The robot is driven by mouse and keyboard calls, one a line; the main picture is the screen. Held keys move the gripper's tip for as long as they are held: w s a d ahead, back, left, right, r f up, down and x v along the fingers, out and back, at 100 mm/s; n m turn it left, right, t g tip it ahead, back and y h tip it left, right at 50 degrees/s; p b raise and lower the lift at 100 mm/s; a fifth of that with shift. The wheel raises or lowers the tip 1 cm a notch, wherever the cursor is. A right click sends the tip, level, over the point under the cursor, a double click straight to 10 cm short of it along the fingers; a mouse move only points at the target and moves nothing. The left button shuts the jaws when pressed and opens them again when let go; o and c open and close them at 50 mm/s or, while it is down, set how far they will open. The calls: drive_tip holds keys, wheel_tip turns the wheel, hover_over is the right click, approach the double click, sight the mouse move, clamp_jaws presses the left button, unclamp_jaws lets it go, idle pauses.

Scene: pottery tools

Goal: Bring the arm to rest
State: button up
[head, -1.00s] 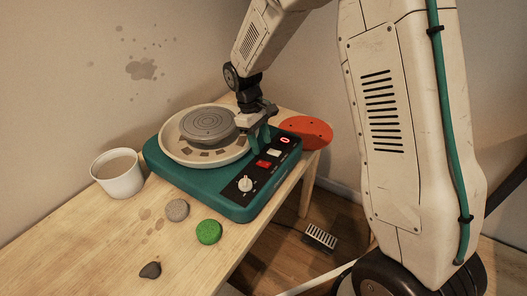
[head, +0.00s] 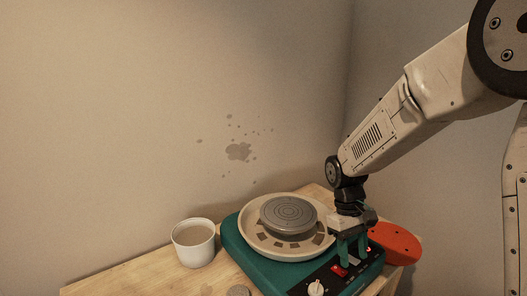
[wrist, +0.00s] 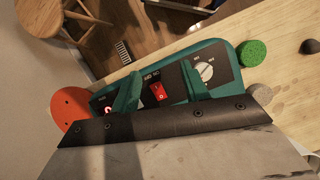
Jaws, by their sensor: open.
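My gripper (head: 351,252) is open and empty, its two teal fingers pointing down over the control panel of a teal pottery wheel (head: 240,262). In the wrist view the fingers (wrist: 160,80) stand apart, with the red switch (wrist: 159,92) between them and the white knob (wrist: 206,72) to the right. A small red-lit display (wrist: 107,109) shows left of the fingers. Whether the fingertips touch the panel I cannot tell. The wheel's grey disc (head: 288,214) sits inside a cream splash pan (head: 262,240), left of my gripper.
A white cup of murky liquid (head: 195,250) stands left of the wheel. An orange-red round piece (head: 400,243) lies at the table's right end. A green sponge-like disc (wrist: 252,53) and a dark stone (wrist: 310,46) lie beyond the knob. A wooden stool (wrist: 80,30) stands on the floor.

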drive_tip(key=s+d+r+m+t, duration=0.1)
drive_tip(key=s+r, duration=0.4)
drive_tip(key=s, duration=0.3)
drive_tip(key=s+d+r+m+t+y, duration=0.1)
drive_tip(key=s+r+m+t, duration=0.1)
drive_tip(key=s+r, duration=0.3)
drive_tip(key=s+d+r+m+t, duration=0.1)
drive_tip(key=s+r, duration=0.4)
drive_tip(key=s, duration=0.6)
drive_tip(key=shift+d+m+t, duration=0.15)
drive_tip(key=shift+m+t, duration=0.15)
drive_tip(key=shift+t, duration=0.1)
